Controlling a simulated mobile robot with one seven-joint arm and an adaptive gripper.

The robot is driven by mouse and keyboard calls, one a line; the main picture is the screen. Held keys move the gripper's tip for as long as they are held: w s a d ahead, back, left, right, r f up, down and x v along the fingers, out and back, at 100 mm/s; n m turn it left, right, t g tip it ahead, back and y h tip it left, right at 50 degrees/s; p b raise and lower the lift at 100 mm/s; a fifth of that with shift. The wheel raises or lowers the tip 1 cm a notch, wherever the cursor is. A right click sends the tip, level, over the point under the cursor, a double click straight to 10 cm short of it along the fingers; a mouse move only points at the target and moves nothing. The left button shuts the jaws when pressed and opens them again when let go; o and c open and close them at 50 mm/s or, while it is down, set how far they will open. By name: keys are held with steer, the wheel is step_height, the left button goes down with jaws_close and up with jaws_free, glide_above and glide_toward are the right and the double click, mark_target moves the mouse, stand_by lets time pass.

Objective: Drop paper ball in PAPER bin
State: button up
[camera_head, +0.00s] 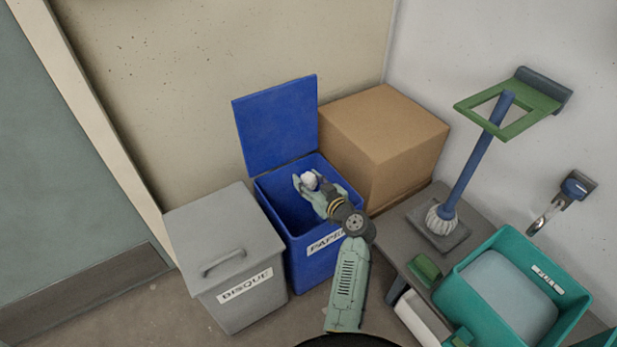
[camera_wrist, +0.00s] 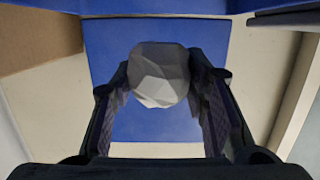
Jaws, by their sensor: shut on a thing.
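The paper ball (camera_head: 310,180) is a small white faceted lump. My gripper (camera_head: 308,184) is shut on it, and the ball appears over the opening of the blue bin (camera_head: 312,266). How high it is above the rim is hard to tell. The bin's blue lid (camera_head: 276,124) stands open at the back, and its front label is partly hidden by my arm; "PAP" can be read. In the wrist view, the ball (camera_wrist: 158,75) sits between the two dark fingers with blue surfaces behind it.
A grey lidded bin (camera_head: 222,230) stands close at the left. A cardboard box (camera_head: 385,140) is behind at the right. A low grey surface with a blue-handled brush (camera_head: 468,168) and a teal tub (camera_head: 480,295) lie right. A green-framed wall holder (camera_head: 515,105) juts out.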

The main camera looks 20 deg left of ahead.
steer(key=o, duration=0.8)
steer(key=v, duration=1.2)
